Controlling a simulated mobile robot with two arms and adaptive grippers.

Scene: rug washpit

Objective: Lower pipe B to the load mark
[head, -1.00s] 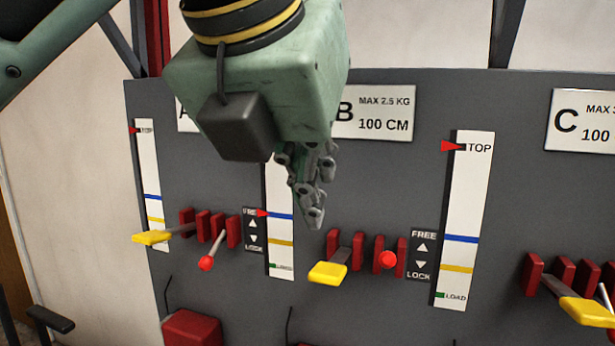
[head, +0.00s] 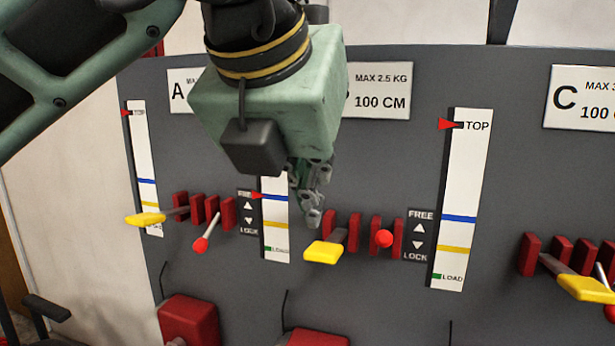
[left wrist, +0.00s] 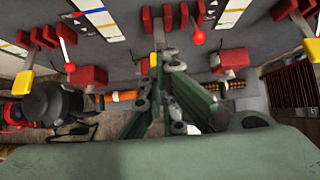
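Station B's scale (head: 275,225) is a white strip, partly behind my left gripper. Its red pointer (head: 257,196) stands at the blue line, above the yellow line and the green LOAD mark (head: 268,249). B's yellow lever (head: 323,252) sticks out to the right of the scale; it also shows in the left wrist view (left wrist: 152,60). B's red-ball lever (head: 384,238) is beside the FREE/LOCK label (head: 420,236). My right gripper is out of view.
Station A's scale (head: 145,170) and yellow lever (head: 146,219) are to the left. Station C's scale (head: 463,190) and yellow lever (head: 586,287) are to the right. Red boxes (head: 190,320) jut out low on the grey panel.

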